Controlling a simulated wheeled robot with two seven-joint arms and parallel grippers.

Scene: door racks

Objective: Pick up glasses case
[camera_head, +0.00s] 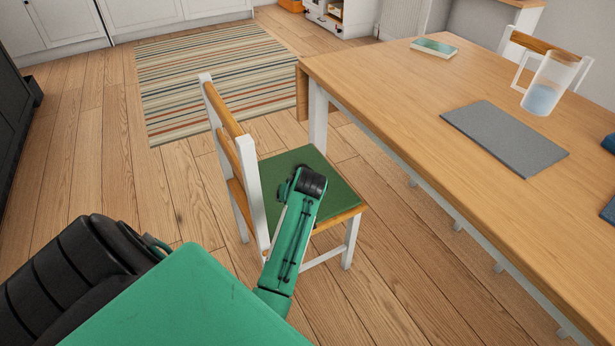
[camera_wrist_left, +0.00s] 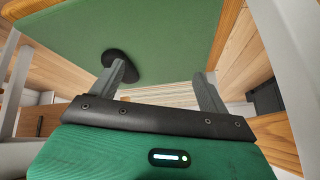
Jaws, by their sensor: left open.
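A dark oval object (camera_wrist_left: 118,57), which looks like the glasses case, lies on the green chair seat (camera_wrist_left: 170,30) in the left wrist view. My left gripper (camera_wrist_left: 161,71) is open over the seat. Its left finger overlaps the dark object in the picture; I cannot tell whether they touch. In the head view my left arm reaches over the green seat (camera_head: 335,189) and the case is not visible there. The fingers are also hidden in that view. My right gripper is not in view.
The white and wood chair (camera_head: 243,165) has its backrest close to my left arm. A striped rug (camera_head: 205,75) lies behind.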

